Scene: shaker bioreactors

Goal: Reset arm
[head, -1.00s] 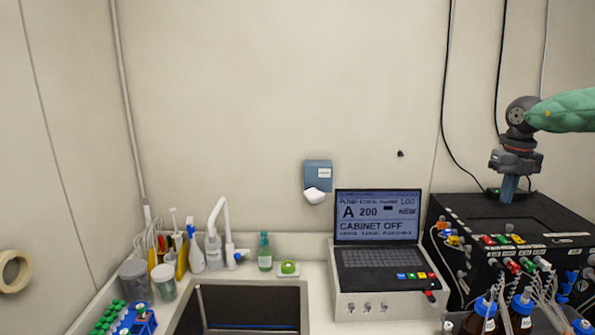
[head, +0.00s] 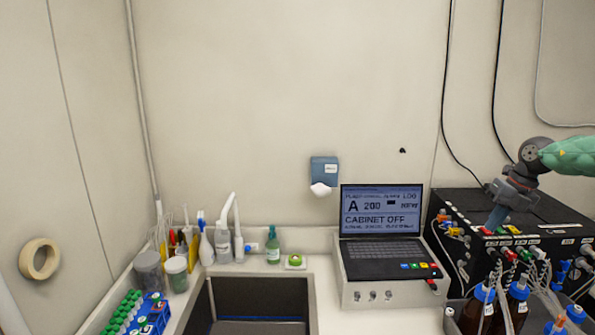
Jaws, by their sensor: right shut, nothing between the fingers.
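My right gripper (head: 497,218) is at the right of the head view, at the end of my arm in a green sleeve. It is shut and empty, its fingers tilted down and to the left. My left gripper is not in view.
A laptop-like controller (head: 381,270) reading "CABINET OFF" stands left of the black unit. Brown bottles with blue caps (head: 478,311) and tubing stand in front of the unit. A sink (head: 250,296), wash bottles (head: 222,243) and a blue rack of green-capped tubes (head: 150,315) are at left.

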